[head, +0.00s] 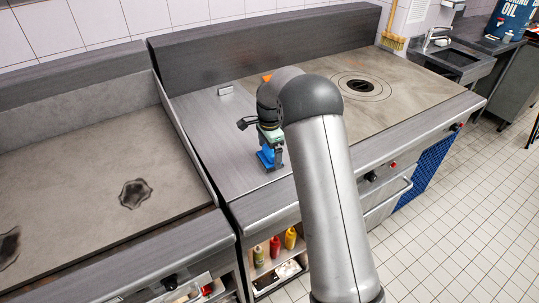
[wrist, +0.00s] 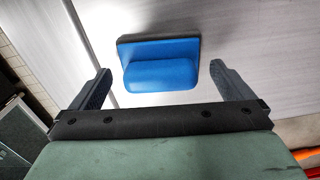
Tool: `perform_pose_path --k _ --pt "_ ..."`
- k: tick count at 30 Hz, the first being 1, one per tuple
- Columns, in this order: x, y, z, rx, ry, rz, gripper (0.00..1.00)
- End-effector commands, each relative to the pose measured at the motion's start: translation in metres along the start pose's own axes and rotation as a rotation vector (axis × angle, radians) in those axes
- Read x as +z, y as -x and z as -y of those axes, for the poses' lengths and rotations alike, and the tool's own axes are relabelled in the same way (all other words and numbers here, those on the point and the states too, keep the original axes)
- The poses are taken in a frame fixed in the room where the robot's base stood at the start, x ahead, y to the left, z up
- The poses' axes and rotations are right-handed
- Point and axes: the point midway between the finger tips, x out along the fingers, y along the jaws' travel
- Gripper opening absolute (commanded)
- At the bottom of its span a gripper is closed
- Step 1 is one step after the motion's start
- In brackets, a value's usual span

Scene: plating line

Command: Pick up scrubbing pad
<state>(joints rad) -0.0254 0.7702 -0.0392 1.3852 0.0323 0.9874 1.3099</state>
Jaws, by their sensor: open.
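The scrubbing pad (wrist: 160,72) is blue, with a flat base and a raised rounded grip. In the wrist view it lies on the grey metal worktop between and just beyond my fingertips. My gripper (wrist: 162,78) is open, with one dark finger to each side of the pad and visible gaps between them. In the head view my gripper (head: 270,152) hangs over the worktop (head: 225,150), and blue shows at its lower end. I cannot tell there how much of that blue is the pad (head: 266,159).
A griddle (head: 90,170) with dark burnt spots lies to the left behind a raised metal edge. A round-ringed hotplate (head: 360,87) is to the right. Bottles (head: 290,238) stand on a shelf below.

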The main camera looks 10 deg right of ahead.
Motion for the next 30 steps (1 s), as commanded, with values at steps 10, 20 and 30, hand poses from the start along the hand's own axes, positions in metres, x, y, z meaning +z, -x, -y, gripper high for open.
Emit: perform_pose_path --k 10,20,30 --pt "0.000 -0.023 0.000 -0.001 -0.001 0.000 1.00" --pt "0.000 -0.022 0.000 -0.002 0.000 0.000 0.61" --pt "0.000 -0.015 0.001 -0.004 0.000 -0.001 0.61"
